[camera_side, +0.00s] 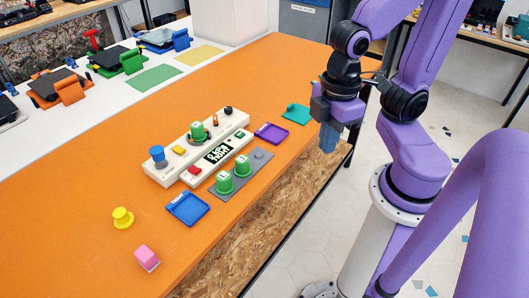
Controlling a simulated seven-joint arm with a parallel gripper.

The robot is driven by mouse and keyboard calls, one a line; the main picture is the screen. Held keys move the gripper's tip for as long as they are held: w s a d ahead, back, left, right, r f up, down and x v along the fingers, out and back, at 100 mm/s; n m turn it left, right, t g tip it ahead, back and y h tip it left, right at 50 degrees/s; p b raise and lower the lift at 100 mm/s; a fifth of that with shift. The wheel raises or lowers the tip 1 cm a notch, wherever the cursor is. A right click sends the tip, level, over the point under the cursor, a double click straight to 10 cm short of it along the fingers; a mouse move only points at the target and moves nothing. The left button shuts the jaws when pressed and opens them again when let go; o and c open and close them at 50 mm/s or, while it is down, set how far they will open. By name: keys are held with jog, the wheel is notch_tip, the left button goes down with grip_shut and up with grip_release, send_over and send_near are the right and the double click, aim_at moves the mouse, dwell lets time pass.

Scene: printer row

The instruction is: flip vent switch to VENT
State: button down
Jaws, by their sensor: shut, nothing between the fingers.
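A long cream control panel (165,170) lies on the orange table. A small orange upright piece (215,120) stands near its far end and may be the vent switch. Its labels and setting are too small to read. A green numbered cylinder (197,131) sits on the panel, with a black knob (228,111) near its far end. A blue knob (158,154), a yellow button (178,150), a red button (195,169) and a dark text plate (217,152) are also on it. My gripper (328,137) is shut and empty, pointing down near the table's right edge, well apart from the panel.
A grey holder (226,190) with two green cylinders lies in front of the panel. Blue (187,208), purple (271,133) and teal (296,114) trays lie nearby. A yellow piece (122,217) and a pink block (146,256) stand at the lower left. Small printers line the white bench behind.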

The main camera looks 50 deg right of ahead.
jog(key=shift+s+d+f, duration=0.15)
jog(key=shift+s+d, duration=0.35)
jog(key=shift+s, duration=0.2)
jog(key=w+a+m+t, duration=0.1)
jog(key=w+a+m, duration=0.3)
jog(key=w, duration=0.6)
jog(key=w+a+m, duration=0.2)
jog(key=w+a, duration=0.3)
jog(key=w, duration=0.6)
jog(key=w+d+f+m+t, duration=0.1)
jog(key=w+f+m, duration=0.1)
jog(key=w, duration=0.9)
jog(key=w+d+f+m+t, duration=0.1)
jog(key=w+m, duration=0.3)
jog(key=w, duration=0.7)
jog(key=shift+d+f, duration=0.3)
jog(key=shift+f, duration=0.4)
jog(key=shift+w, duration=0.1)
